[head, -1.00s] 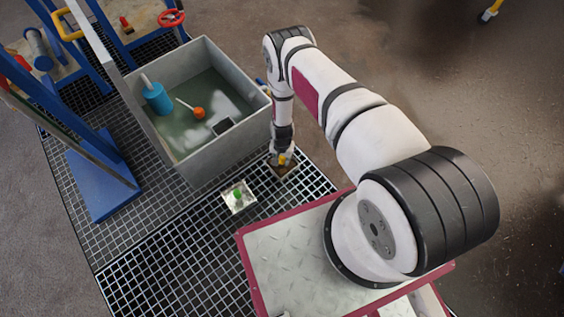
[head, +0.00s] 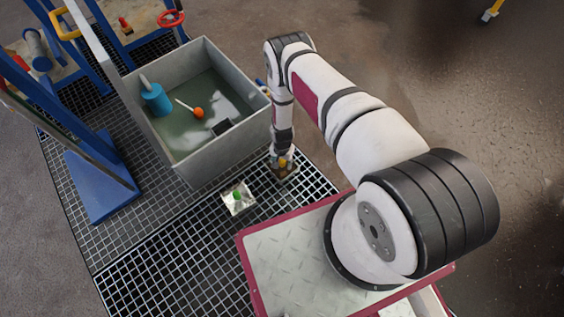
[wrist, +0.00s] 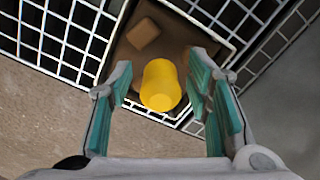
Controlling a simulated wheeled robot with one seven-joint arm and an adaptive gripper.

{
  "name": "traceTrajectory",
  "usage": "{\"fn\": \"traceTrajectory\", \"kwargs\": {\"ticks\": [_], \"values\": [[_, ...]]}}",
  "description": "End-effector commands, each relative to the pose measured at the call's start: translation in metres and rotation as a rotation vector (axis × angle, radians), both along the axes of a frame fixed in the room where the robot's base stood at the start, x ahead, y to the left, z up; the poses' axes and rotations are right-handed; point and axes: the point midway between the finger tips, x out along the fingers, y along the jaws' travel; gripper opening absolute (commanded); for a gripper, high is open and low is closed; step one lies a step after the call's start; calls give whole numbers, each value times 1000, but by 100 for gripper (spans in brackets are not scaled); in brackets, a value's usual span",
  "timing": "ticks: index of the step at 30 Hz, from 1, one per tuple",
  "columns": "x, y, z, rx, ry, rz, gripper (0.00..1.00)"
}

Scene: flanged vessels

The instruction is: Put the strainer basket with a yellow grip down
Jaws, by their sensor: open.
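The strainer basket (wrist: 190,38) shows in the wrist view as a brown, square-edged piece with a yellow grip (wrist: 160,86) standing up from it. It is at the grating; I cannot tell whether it sits on the bars or in an opening. My gripper (wrist: 160,98) is open, with its teal-padded fingers on either side of the yellow grip and a gap on both sides. In the head view my gripper (head: 283,167) is low over the basket beside the grey tank, and mostly hides it.
A silver square piece with a green grip (head: 238,198) lies on the grating to the left. The grey tank (head: 215,156) holds liquid, a blue cylinder (head: 157,99) and an orange float (head: 198,113). A blue stand (head: 100,185) is at the left. Open grating (head: 160,250) lies in front.

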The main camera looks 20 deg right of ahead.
Motion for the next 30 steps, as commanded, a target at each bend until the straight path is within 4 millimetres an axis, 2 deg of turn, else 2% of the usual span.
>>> {"fn": "traceTrajectory", "kwargs": {"ticks": [5,12,18,22,30], "values": [[1,0,25,0,-1,0,45],[1,0,77,0,-1,-1,45],[0,0,108,0,0,0,45],[0,0,118,0,0,0,45],[4,0,127,2,-3,3,45]]}}
